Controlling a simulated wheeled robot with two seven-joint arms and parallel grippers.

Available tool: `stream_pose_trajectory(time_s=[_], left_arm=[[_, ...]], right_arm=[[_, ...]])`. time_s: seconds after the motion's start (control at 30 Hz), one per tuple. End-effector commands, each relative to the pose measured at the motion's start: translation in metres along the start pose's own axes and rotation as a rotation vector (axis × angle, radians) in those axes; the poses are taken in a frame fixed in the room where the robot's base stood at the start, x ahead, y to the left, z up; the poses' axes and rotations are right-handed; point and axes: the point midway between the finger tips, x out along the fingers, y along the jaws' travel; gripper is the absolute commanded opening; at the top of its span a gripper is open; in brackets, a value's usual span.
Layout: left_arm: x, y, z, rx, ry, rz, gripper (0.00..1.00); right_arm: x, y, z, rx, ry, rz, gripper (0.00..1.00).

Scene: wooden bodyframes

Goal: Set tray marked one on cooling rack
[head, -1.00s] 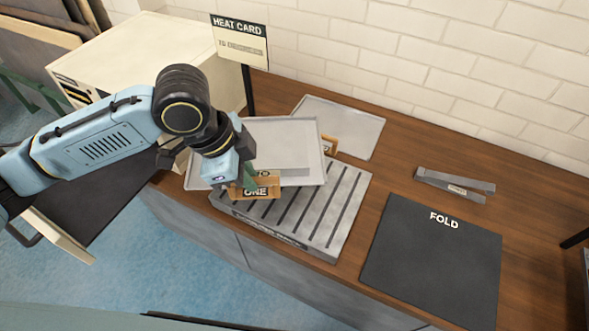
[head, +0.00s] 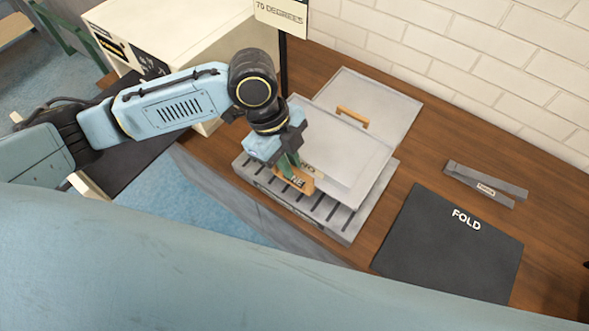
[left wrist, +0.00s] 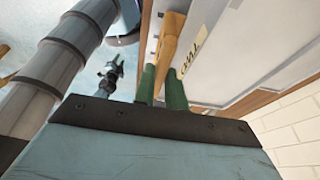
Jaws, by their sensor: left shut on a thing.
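The grey tray marked one (head: 345,150) is over the rear part of the slotted grey cooling rack (head: 335,225). Whether it rests on the rack or hangs just above it, I cannot tell. My left gripper (head: 292,170) is shut on the tray's wooden handle (head: 300,180), at the tray's near left end. In the left wrist view the green fingers (left wrist: 162,85) are at the wooden handle (left wrist: 168,45), beside the tray's pale surface (left wrist: 225,60).
A second grey tray with a wooden handle (head: 385,100) lies behind the rack. A dark mat marked FOLD (head: 450,245) and grey tongs (head: 487,185) lie to the right. A cream oven (head: 165,40) and a heat card (head: 282,14) stand at back left. A tiled wall bounds the rear.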

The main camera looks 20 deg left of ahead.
Motion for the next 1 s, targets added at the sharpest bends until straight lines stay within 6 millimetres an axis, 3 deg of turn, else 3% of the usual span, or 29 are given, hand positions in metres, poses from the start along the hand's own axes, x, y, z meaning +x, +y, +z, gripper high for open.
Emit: stream_pose_trajectory(time_s=[0.5,0.87,0.9,1.0], left_arm=[[0.046,0.000,0.014,0.002,0.002,-0.006,0.00],[0.049,0.000,0.015,0.003,0.002,-0.007,0.00],[0.051,0.001,0.016,0.001,0.000,-0.001,0.14],[0.051,0.001,0.016,0.001,0.000,-0.001,0.27]], right_arm=[[0.005,0.000,0.001,0.000,-0.002,0.000,0.36],[0.005,0.000,0.001,0.000,-0.002,0.000,0.36],[0.005,0.000,0.001,0.000,-0.002,0.000,0.36],[0.005,0.000,0.001,0.000,-0.002,0.000,0.36]])
